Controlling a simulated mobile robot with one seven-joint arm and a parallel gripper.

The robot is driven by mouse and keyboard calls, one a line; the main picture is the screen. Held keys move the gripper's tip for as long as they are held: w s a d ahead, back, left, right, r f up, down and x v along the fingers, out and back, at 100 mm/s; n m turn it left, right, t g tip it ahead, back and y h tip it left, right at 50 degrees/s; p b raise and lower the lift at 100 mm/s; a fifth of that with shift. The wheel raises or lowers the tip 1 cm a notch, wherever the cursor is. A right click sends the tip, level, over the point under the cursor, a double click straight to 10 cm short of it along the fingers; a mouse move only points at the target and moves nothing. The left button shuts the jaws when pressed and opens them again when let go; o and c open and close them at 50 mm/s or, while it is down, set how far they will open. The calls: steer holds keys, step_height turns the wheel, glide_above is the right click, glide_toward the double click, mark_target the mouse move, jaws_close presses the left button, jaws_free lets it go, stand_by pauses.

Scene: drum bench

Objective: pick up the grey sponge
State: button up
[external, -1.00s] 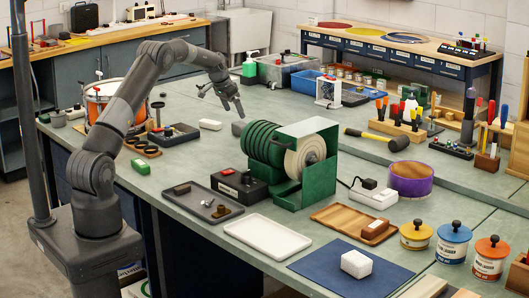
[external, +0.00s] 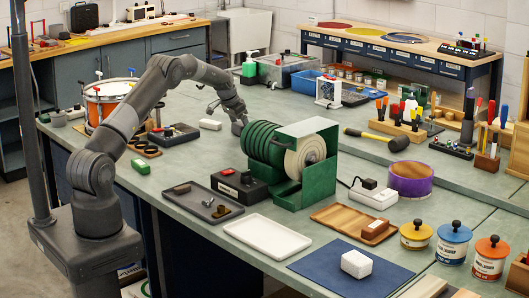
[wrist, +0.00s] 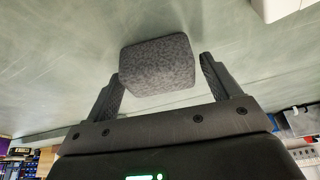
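The grey sponge (wrist: 158,66) is a speckled dark block on the green-grey bench top. In the wrist view it lies just ahead of and partly between the two fingers of my gripper (wrist: 160,76). The fingers are apart, one on each side, with a gap visible beside the sponge. In the external view my gripper (external: 241,117) is low over the bench, left of and behind the green drum machine (external: 306,165). There the sponge is mostly hidden by the gripper and the machine.
A white block (external: 210,124) lies on the bench to the left; a pale block also shows at the wrist view's top right (wrist: 278,8). The green machine stands close by in front.

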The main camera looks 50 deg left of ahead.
steer(key=c, duration=0.8)
steer(key=shift+r, duration=0.15)
